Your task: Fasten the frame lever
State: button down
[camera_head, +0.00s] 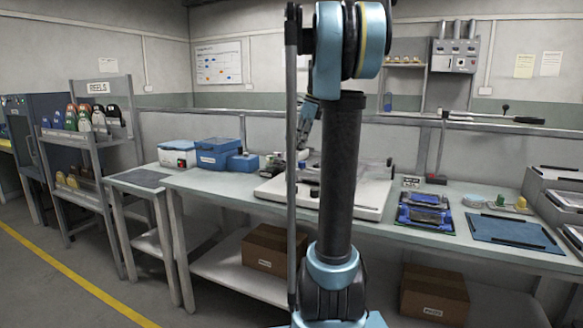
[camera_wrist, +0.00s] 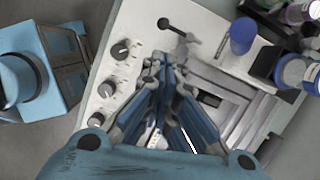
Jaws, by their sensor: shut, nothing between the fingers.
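In the wrist view a small lever with a black round knob (camera_wrist: 164,22) and a grey metal arm stands at the top edge of a white machine (camera_wrist: 132,28). A grey metal frame (camera_wrist: 250,78) lies on the machine, to the right of my gripper. My gripper (camera_wrist: 163,68) is shut and empty, over the machine and just below the lever in the picture, apart from the knob. In the head view the white machine (camera_head: 373,197) stands on the bench, and my arm hides its middle. I cannot tell whether the lever is fastened.
Several black knobs (camera_wrist: 120,50) line the machine's left side. Blue-capped bottles (camera_wrist: 243,32) stand at the upper right of the wrist view. Blue boxes (camera_head: 213,153) sit left on the bench (camera_head: 225,188), and a blue mat (camera_head: 510,232) lies right.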

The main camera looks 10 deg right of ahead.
jog(key=shift+f, duration=0.1)
jog(key=x, duration=1)
jog(key=shift+a, duration=0.25)
jog(key=shift+d, duration=0.2)
